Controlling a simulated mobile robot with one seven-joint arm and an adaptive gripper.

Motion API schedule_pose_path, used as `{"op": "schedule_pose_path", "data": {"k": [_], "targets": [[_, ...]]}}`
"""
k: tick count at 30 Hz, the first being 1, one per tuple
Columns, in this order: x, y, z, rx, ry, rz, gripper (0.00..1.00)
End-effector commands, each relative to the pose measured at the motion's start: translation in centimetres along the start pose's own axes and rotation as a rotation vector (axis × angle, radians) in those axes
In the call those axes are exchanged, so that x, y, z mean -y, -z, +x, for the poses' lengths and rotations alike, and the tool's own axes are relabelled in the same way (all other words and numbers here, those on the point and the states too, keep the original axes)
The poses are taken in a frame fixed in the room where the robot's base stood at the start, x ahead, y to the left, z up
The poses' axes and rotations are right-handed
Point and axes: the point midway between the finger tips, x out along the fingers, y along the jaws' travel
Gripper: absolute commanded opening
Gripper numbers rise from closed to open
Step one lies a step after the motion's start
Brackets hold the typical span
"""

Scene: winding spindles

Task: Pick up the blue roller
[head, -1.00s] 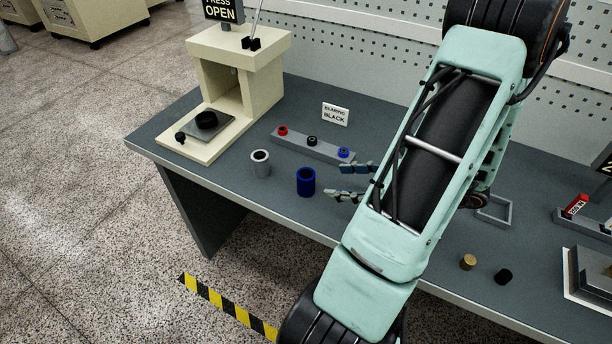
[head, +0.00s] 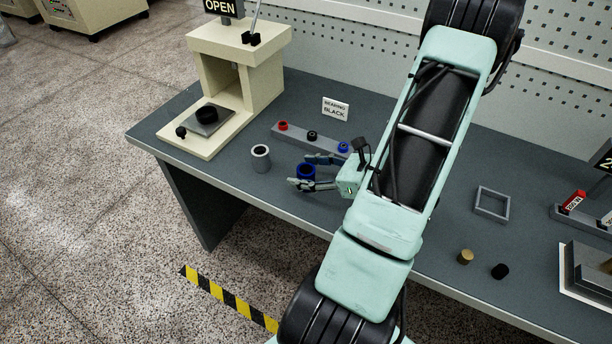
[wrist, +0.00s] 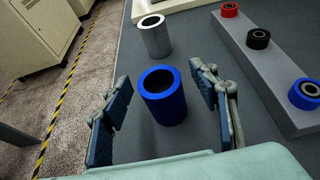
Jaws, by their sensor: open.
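The blue roller (head: 306,173) is a hollow upright cylinder on the grey table (head: 230,180). It also shows in the wrist view (wrist: 163,96), standing between the two fingers. My gripper (head: 313,172) is open around the roller, with one finger on each side. In the head view the near finger hides the lower part of the roller.
A grey hollow roller (head: 261,158) stands left of the blue one. Behind is a grey bar (head: 297,138) with red, black and blue bearings, beside a "BEARING BLACK" sign (head: 335,109). A cream press (head: 236,75) stands at the left. The table's front edge is close.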

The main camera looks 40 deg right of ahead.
Motion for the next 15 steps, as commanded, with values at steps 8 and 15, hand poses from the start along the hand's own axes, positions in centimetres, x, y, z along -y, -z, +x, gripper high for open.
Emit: {"op": "schedule_pose_path", "data": {"k": [8,15], "targets": [[0.02,0.01,0.18,-0.001,0.000,-0.001,0.52],[0.03,0.01,0.15,0.000,0.001,-0.001,0.25]]}}
